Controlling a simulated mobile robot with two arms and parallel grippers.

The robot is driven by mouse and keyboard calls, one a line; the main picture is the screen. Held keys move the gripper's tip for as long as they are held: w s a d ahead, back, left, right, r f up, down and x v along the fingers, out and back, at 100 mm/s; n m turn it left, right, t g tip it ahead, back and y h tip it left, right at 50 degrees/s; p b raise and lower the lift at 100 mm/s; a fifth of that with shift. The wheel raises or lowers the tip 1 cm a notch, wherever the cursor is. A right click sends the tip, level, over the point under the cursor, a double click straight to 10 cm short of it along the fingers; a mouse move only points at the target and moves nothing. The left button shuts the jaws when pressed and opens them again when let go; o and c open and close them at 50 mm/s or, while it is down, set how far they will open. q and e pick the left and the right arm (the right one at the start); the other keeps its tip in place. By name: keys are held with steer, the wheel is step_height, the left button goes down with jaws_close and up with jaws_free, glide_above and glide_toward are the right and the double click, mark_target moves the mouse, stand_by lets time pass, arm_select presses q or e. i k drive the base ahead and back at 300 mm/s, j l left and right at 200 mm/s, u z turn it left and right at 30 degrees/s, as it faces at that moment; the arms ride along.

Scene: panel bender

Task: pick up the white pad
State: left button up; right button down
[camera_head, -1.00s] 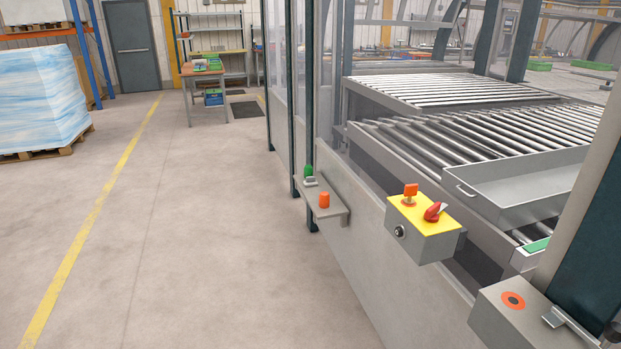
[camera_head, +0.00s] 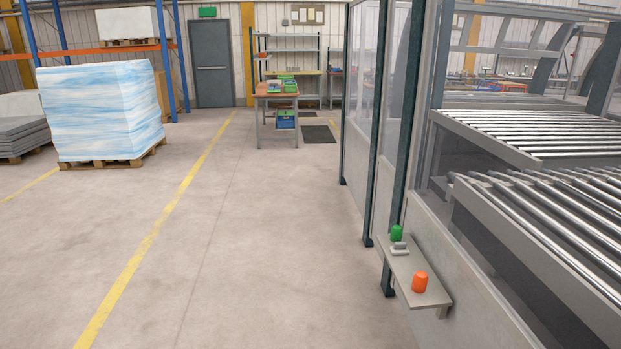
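I cannot make out a clear white pad in the head view. A small pale grey-white item (camera_head: 399,250) lies on a narrow grey shelf (camera_head: 423,293) on the machine's side, and I cannot tell whether it is the pad. It sits between a green cylinder (camera_head: 396,233) and an orange cylinder (camera_head: 420,282). Neither of my grippers is in view.
The roller conveyor (camera_head: 560,215) and its glazed guard (camera_head: 395,110) fill the right side. A wrapped pallet load (camera_head: 103,112) stands at the left. A workbench (camera_head: 277,97) and a grey door (camera_head: 211,65) are at the back. The floor between is clear.

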mark_target(398, 247)
steer(key=i+z, duration=0.15)
steer(key=i, duration=0.35)
steer(key=i+j+z, duration=0.1)
steer(key=i, duration=0.35)
steer(key=i+j+z, duration=0.15)
steer(key=i, duration=0.35)
